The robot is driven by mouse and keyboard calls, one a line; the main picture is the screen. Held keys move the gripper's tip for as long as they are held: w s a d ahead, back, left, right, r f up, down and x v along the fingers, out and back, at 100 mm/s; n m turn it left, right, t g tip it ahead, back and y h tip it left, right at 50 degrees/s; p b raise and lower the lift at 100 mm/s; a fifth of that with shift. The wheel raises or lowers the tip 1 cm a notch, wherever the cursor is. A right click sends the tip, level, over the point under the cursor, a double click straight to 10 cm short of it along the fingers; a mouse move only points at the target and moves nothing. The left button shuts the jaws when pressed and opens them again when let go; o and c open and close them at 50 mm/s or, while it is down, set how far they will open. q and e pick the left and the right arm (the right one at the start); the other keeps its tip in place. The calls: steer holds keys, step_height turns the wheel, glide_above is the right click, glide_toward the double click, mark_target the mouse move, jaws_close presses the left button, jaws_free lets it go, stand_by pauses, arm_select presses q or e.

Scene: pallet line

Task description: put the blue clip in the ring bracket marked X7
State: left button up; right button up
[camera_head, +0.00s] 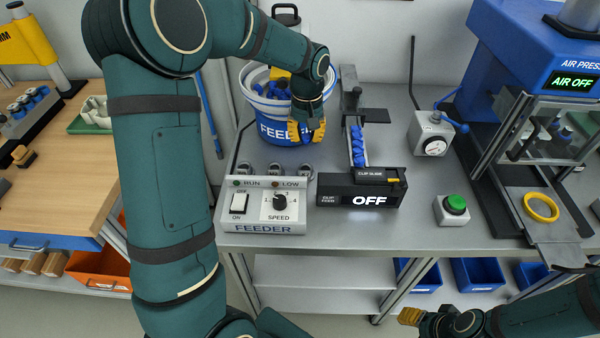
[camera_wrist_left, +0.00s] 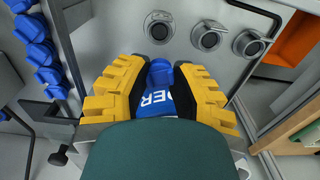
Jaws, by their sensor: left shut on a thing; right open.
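My left gripper (camera_head: 308,131) is over the near right side of the white and blue feeder bowl (camera_head: 268,128), pointing down. In the left wrist view its yellow fingers (camera_wrist_left: 161,75) are closed on a blue clip (camera_wrist_left: 160,71), whose end shows between the fingertips. The bowl's blue wall with its lettering lies behind it. More blue clips stand in a row in the clip guide (camera_head: 359,164). My right gripper (camera_head: 408,316) is open at the bottom edge, low in front of the bench, and partly seen. No bracket with a legible X7 mark shows.
The feeder control box (camera_head: 264,212) and the clip guide display reading OFF (camera_head: 368,200) stand at the bench front. A green button (camera_head: 456,204), a gauge (camera_head: 433,140) and a blue press with a yellow ring (camera_head: 541,207) are to the right. A wooden bench (camera_head: 75,160) is at left.

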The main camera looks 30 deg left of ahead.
mark_target(305, 169)
arm_select(q)
step_height(305, 169, down, 10)
steer(key=shift+r+b, duration=0.15)
steer(key=shift+b, duration=0.9)
steer(key=o, duration=0.8)
steer(key=shift+r, duration=0.3)
step_height(305, 169, up, 11)
steer(key=p, duration=0.2)
steer(key=shift+r+p, duration=0.2)
steer(key=shift+p, duration=0.1)
steer(key=shift+r, duration=0.1)
